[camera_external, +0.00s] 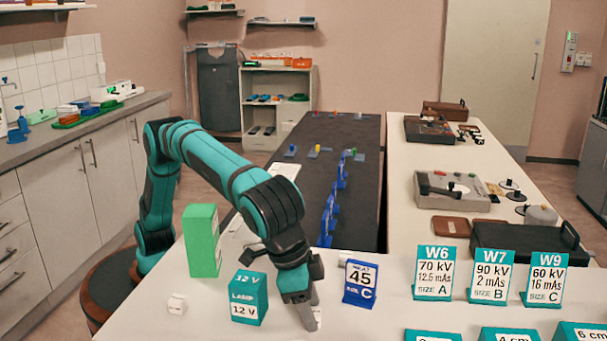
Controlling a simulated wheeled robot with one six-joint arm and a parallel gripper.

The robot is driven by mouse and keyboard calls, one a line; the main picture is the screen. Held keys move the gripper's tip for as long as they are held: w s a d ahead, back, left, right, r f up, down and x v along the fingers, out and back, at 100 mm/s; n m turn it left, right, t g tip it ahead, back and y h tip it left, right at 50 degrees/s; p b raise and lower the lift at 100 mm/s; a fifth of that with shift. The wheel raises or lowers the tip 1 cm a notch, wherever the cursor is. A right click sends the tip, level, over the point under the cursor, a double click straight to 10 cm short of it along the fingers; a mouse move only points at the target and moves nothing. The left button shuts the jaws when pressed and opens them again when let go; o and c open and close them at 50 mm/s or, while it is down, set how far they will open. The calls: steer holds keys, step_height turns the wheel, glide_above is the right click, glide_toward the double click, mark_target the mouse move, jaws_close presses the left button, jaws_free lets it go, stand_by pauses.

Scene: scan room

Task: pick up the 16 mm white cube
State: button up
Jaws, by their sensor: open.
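A small white cube (177,304) sits on the white table top (140,330) at the front left, left of the teal lamp box. Its exact size cannot be read. My gripper (309,321) points down near the table's front, to the right of the cube and apart from it, with the lamp box between them in the picture. It is open. The space between its fingers is hard to see from this angle.
A tall green box (201,240) stands behind the cube. The teal lamp box (249,297) stands between cube and gripper. A blue "45" sign (360,283) is right of the gripper. Teal cards, including W6 (435,272), stand further right.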

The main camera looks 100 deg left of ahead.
steer(key=shift+f, duration=0.2)
steer(key=c, duration=1)
steer(key=shift+c, duration=0.2)
